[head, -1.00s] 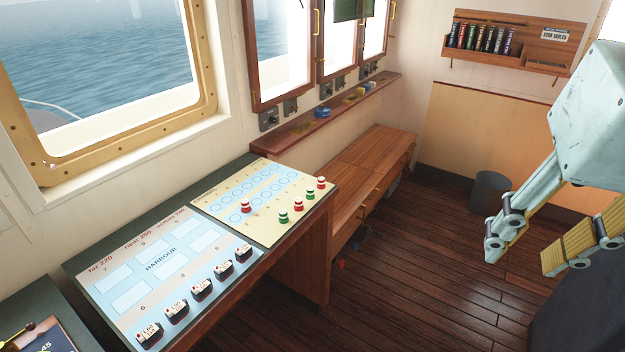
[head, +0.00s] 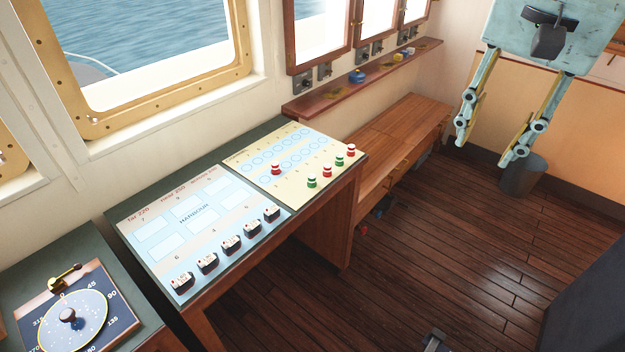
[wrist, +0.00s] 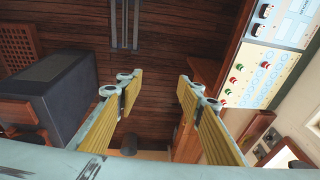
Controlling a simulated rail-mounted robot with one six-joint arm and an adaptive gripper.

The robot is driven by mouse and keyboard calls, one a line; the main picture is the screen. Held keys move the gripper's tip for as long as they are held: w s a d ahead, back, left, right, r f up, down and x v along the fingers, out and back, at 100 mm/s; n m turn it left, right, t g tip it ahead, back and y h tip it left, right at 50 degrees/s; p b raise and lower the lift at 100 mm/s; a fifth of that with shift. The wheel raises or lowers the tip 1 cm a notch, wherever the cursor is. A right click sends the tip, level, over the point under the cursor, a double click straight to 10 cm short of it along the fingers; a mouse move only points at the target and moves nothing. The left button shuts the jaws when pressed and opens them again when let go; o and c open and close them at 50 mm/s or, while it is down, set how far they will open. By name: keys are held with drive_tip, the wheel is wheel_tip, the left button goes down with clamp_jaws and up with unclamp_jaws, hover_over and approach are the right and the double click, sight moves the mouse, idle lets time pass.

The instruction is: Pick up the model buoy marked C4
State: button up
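Several small red-and-white and green-and-white model buoys stand on the cream chart sheet (head: 290,158) at the far end of the desk. One red buoy (head: 276,169) stands apart at the left, near the rows of blue circles. My gripper (head: 487,145) is open and empty, high above the floor to the right of the desk. In the wrist view its fingers (wrist: 157,90) are wide apart.
Several dark model ships (head: 231,243) stand along the near edge of the blue harbour sheet (head: 165,222). A bearing dial (head: 70,312) lies at the lower left. A wooden bench (head: 395,135) and narrow shelf (head: 365,75) run behind the desk. A bin (head: 522,178) stands on the open floor.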

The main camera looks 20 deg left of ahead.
drive_tip(key=w+a+f+m+g+p, duration=0.1)
drive_tip(key=w+a+f+m+p, duration=0.4)
drive_tip(key=w+a, duration=1.35)
drive_tip(key=w+a+f+m, duration=0.2)
drive_tip(key=w+a+f, duration=0.2)
drive_tip(key=a+f, duration=0.6)
drive_tip(key=w+a+f+m+h+p, duration=0.1)
drive_tip(key=w+a+f, duration=0.3)
drive_tip(key=a+f, duration=0.7)
drive_tip(key=shift+a+f+m+g+h, duration=0.3)
drive_tip(key=shift+f+m+g, duration=0.15)
drive_tip(key=shift+f, duration=0.4)
drive_tip(key=shift+w, duration=0.1)
hover_over(312, 176)
drive_tip(key=f, duration=0.7)
drive_tip(key=shift+s+a, duration=0.3)
drive_tip(key=shift+a, duration=0.05)
drive_tip(key=shift+w+f+p, duration=0.1)
drive_tip(key=shift+f+p, duration=0.2)
drive_tip(key=shift+f, duration=0.45)
drive_tip(key=shift+d, duration=0.1)
